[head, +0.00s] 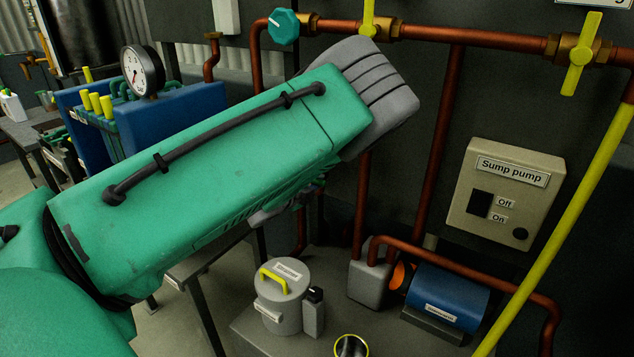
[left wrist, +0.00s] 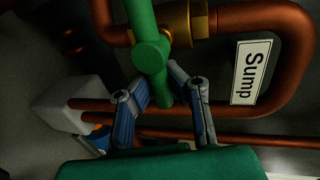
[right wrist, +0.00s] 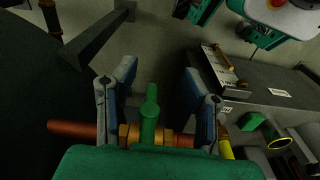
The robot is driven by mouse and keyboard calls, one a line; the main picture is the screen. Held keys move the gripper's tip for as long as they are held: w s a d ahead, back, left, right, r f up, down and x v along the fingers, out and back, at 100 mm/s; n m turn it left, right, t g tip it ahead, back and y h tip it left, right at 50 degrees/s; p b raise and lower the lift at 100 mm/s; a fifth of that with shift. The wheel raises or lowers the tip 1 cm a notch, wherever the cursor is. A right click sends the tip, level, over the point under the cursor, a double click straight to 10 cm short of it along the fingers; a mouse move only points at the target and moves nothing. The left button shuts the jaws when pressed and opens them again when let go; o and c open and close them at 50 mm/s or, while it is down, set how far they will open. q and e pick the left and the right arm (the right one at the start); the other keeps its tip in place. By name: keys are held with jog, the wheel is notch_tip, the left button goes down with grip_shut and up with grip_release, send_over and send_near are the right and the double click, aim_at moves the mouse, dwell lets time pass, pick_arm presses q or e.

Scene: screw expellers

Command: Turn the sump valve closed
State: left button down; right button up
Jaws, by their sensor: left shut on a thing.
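In the left wrist view a green valve handle (left wrist: 150,50) sits on a brass fitting (left wrist: 190,22) on a copper pipe, beside a white "Sump" label (left wrist: 250,72). My left gripper (left wrist: 163,88) is shut on the lower end of this handle. In the head view my green left arm hides the handle and most of the gripper. In the right wrist view my right gripper (right wrist: 160,80) is open, its fingers spread either side of another view of a green handle (right wrist: 150,115) on a copper pipe. I cannot tell whether it is the same valve. The right gripper is outside the head view.
A "Sump pump" switch box (head: 506,195) hangs on the dark wall. A blue pump (head: 447,297) and a grey canister (head: 280,300) stand below. Copper pipes with yellow-handled valves (head: 580,55) run along the top. A yellow pipe (head: 570,225) slants across the right.

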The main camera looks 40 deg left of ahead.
pick_arm(q)
jog(key=shift+s+d+f, duration=0.15)
jog(key=shift+s+f, duration=0.1)
jog(key=shift+f, duration=0.2)
jog(key=c, duration=1.6)
grip_release()
jog(key=shift+o, duration=0.5)
jog(key=shift+r, duration=0.3)
jog(key=v, duration=1.2)
jog(key=shift+f, duration=0.2)
